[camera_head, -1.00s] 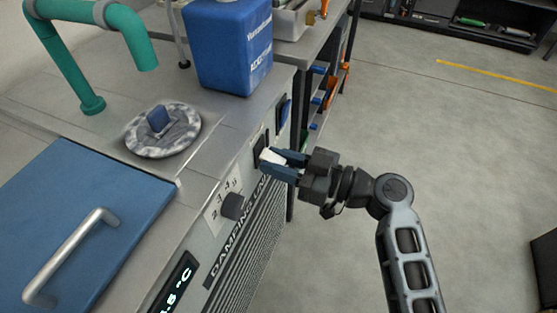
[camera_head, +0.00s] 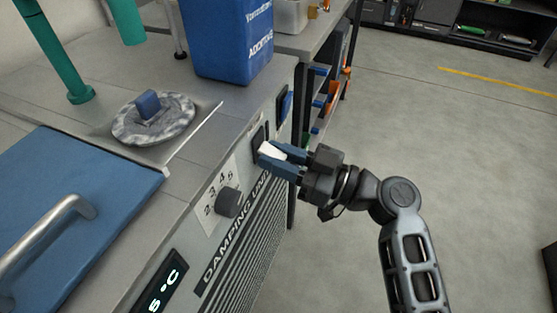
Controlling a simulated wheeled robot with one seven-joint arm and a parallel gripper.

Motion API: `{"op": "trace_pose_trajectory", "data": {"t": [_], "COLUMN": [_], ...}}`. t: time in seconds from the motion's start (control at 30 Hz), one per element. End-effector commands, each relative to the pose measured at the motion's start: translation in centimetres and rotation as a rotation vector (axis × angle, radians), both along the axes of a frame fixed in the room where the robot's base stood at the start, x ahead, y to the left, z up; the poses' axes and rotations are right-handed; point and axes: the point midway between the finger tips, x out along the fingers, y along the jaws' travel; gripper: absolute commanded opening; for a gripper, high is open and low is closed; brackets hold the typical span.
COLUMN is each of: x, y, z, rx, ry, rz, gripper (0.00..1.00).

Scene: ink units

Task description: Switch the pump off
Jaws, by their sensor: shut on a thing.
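The damping unit's front panel carries a dark switch plate (camera_head: 259,137) near its right end. A white piece (camera_head: 271,151), which looks like the switch's lever or rocker, sticks out in front of it. My gripper (camera_head: 270,158) is at the panel, its two blue fingers shut on the white piece, one above and one below. The fingers hide part of the switch, so I cannot read its position.
A second dark blue panel element (camera_head: 283,105) is just right of the switch. A blue additive canister (camera_head: 234,42) stands on the unit's top. A blue lid with a metal handle (camera_head: 45,240) is at the left. Open floor (camera_head: 430,160) lies to the right.

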Motion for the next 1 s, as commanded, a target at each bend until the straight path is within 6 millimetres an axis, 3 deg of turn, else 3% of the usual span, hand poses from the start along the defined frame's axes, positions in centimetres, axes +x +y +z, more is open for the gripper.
{"op": "trace_pose_trajectory", "data": {"t": [0.1, 0.13, 0.37, 0.67, 1.0], "x": [0.0, 0.0, 0.0, -0.1, -1.7], "y": [0.0, 0.0, 0.0, -0.2, -4.8], "z": [-0.2, -0.2, -0.1, -0.1, -0.7], "rx": [-0.002, -0.002, -0.002, -0.002, -0.002], "ry": [0.003, 0.003, 0.003, 0.002, 0.003], "rz": [-0.001, -0.001, 0.000, -0.001, -0.003], "gripper": [0.00, 0.29, 0.52, 0.53, 0.53]}}
